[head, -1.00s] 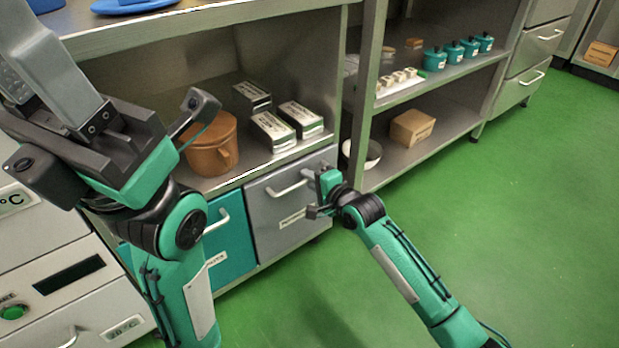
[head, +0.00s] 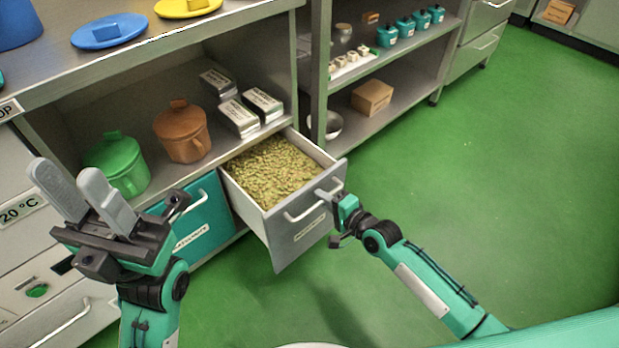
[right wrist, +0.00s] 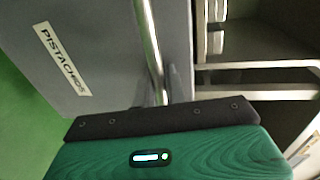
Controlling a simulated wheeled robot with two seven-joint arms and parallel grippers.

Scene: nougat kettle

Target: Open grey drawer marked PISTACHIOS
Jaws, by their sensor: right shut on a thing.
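The grey drawer (head: 296,236) is pulled well out and shows a heap of green-brown pistachios (head: 270,172) inside. Its label, PISTACHIOS (right wrist: 64,59), reads clearly in the right wrist view. My right gripper (head: 338,203) is at the right end of the drawer's bar handle (head: 305,208) and is shut on it. My left gripper (head: 85,200) is raised at the left, fingers apart and empty, away from the drawer.
A teal drawer (head: 195,225) is closed left of the grey one. A green pot (head: 117,165), a brown pot (head: 181,132) and several white-labelled packs (head: 240,117) stand on the shelf above. The green floor (head: 500,190) at the right is clear.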

